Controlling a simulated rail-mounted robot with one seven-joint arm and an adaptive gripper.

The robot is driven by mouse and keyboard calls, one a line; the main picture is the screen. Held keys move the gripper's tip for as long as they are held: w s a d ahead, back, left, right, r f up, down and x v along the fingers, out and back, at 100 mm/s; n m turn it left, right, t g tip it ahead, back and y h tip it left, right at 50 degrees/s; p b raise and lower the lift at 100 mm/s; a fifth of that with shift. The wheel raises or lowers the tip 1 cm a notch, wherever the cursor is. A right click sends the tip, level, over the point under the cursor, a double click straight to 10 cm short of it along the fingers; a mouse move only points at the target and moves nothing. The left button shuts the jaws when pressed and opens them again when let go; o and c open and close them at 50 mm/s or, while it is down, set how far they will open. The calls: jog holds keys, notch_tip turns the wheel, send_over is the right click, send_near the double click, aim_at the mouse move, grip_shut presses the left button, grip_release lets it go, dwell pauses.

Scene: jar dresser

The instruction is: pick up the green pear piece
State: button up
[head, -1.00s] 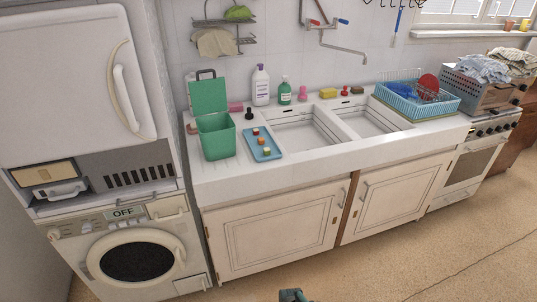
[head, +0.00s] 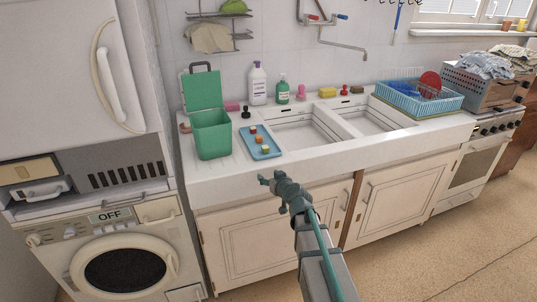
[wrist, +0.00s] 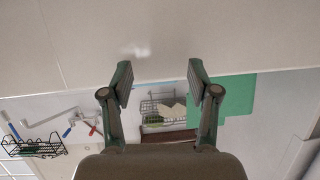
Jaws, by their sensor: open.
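A small blue tray (head: 275,154) lies on the counter left of the sinks, with a few small food pieces in a row. The nearest piece (head: 265,149) looks greenish and may be the green pear piece, though it is too small to be sure. An orange piece (head: 259,140) and a reddish one (head: 253,130) lie behind it. My gripper (head: 267,179) is in front of the counter, below and just nearer than the tray, apart from it. In the wrist view my gripper (wrist: 158,80) is open and empty, and no tray or pieces show.
A green bin (head: 213,138) with its lid raised stands left of the tray. Bottles, including a white one (head: 258,85), stand behind it. The counter's front edge (head: 235,180) lies near my gripper. A blue dish rack (head: 415,98) stands at the right.

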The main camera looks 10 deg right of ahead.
jog(key=t+b, duration=0.2)
send_near(267, 148)
jog(key=shift+h, duration=0.4)
jog(key=x, duration=0.2)
jog(key=p+x, duration=0.1)
jog(key=x, duration=0.1)
jog(key=a+x, duration=0.1)
jog(key=x, duration=0.1)
jog(key=shift+r+p, duration=0.25)
jog(key=shift+p, duration=0.05)
jog(key=shift+p+x, duration=0.85)
jog(key=shift+x, duration=1.95)
jog(key=shift+d+f, duration=0.15)
jog(key=shift+f, duration=0.05)
jog(key=c, duration=1)
